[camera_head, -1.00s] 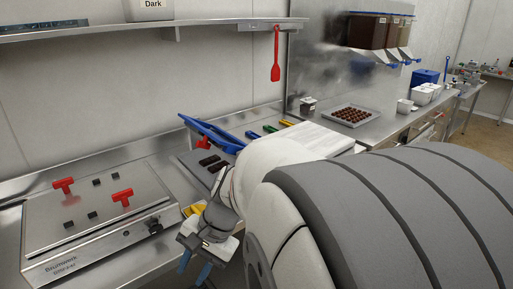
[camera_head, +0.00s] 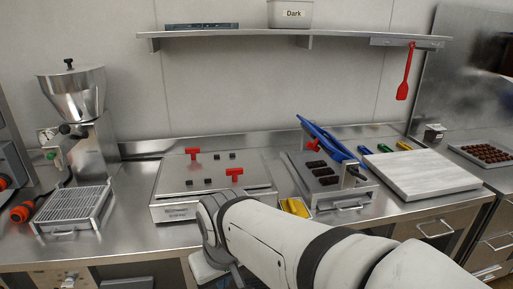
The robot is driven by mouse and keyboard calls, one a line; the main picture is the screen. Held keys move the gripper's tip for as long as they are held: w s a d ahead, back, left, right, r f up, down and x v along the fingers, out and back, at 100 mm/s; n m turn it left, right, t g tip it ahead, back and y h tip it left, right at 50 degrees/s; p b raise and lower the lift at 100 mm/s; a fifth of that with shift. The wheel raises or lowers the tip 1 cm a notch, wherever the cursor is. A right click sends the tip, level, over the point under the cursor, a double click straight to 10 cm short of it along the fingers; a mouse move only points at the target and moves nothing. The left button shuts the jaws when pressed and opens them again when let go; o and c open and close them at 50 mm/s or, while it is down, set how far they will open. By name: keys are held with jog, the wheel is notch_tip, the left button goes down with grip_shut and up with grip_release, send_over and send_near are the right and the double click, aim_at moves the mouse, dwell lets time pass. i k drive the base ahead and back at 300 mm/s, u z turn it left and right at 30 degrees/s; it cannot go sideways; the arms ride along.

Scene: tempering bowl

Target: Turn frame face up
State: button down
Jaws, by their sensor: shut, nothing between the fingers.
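A blue frame (camera_head: 328,138) stands tilted over a grey metal tray-like unit (camera_head: 345,197) right of centre on the counter. I cannot tell which face of the frame is up. Dark bars (camera_head: 322,170) lie on the unit under and beside it. My gripper (camera_head: 208,268) shows only in part at the bottom, left of the frame and apart from it, in front of the counter. Its fingers are hidden below my wrist. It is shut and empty.
A flat metal appliance with red T-handles (camera_head: 212,208) stands left of the frame. A pale board (camera_head: 420,178) lies to its right. A yellow item (camera_head: 295,207) lies at the counter front. A grinder (camera_head: 88,115) stands far left. A shelf (camera_head: 350,42) runs above.

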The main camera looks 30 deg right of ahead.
aim_at(337, 155)
jog(key=u, duration=1.35)
jog(key=k, duration=1.1)
jog(key=z, duration=2.05)
jog(key=i, duration=1)
jog(key=u, duration=0.05)
